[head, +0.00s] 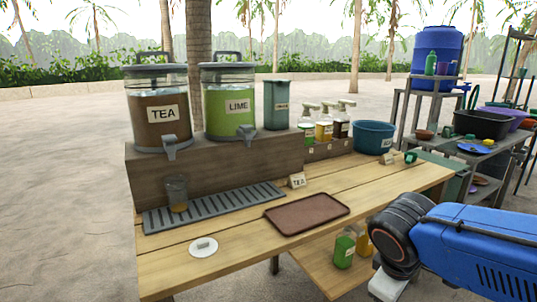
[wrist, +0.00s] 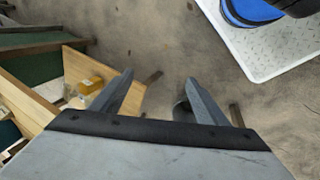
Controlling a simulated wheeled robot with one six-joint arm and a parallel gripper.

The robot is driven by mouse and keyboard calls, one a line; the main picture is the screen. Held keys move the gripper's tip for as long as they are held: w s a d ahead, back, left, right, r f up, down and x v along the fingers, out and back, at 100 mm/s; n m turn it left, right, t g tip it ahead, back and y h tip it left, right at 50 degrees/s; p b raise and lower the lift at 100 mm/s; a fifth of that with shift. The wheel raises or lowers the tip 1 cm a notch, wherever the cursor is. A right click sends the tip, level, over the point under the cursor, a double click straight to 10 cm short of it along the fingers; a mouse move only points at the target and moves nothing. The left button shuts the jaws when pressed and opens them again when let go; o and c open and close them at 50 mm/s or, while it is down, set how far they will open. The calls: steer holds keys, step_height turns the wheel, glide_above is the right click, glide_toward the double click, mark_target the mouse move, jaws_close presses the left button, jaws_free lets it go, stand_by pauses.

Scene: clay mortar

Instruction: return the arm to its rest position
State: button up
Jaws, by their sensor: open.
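My arm (head: 470,245) shows blue and black at the lower right of the head view, in front of the table's right end.
On the table, a glass with brown liquid (head: 177,196) stands on the grey drip tray (head: 225,211) under the TEA dispenser (head: 158,108). A brown tray (head: 307,213) is empty. Bottles (head: 345,250) stand on a lower shelf near my arm. Grey shelving (head: 470,150) is behind right.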

steer(key=s+m+y, duration=0.1)
steer(key=m, duration=0.1)
steer(key=s+d+m+t+y, duration=0.1)
steer(key=m, duration=0.2)
steer(key=s+d+m+t, duration=0.1)
steer(key=s+m, duration=0.1)
steer(key=m, duration=0.1)
steer(key=shift+s+r+y, duration=0.1)
steer(key=shift+r+y, duration=0.3)
